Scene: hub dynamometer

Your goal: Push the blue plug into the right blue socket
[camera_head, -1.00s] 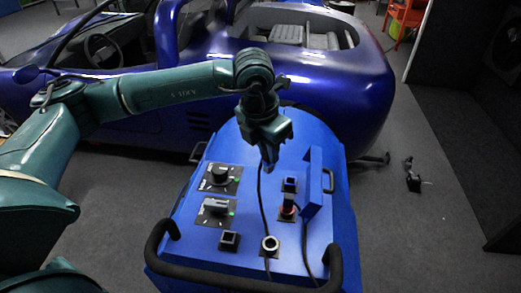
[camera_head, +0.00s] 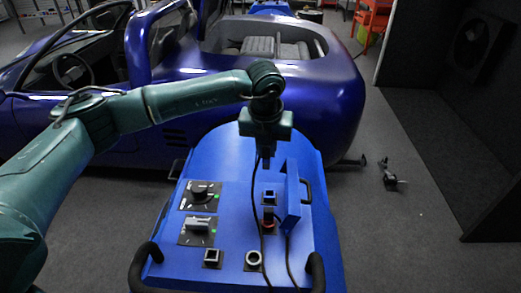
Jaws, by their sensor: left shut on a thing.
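My left gripper (camera_head: 266,152) points down above the far part of the blue console (camera_head: 232,225). It is shut on the blue plug, which is mostly hidden by the fingers and looks dark. A black cable (camera_head: 262,215) runs down from there. The right square socket (camera_head: 269,196) lies just below the gripper in the picture, beside an upright blue plate. A gap shows between the gripper and this socket. Another square socket (camera_head: 212,258) is at the front left of the panel. My right gripper is not in view.
A red-topped plug (camera_head: 268,225) sits in front of the right socket. The upright blue plate (camera_head: 291,196) stands close on the right. Two knobs (camera_head: 199,192) (camera_head: 198,225) are on the left, a round socket (camera_head: 253,259) in front. Black handles flank the console; a blue car (camera_head: 300,85) is behind.

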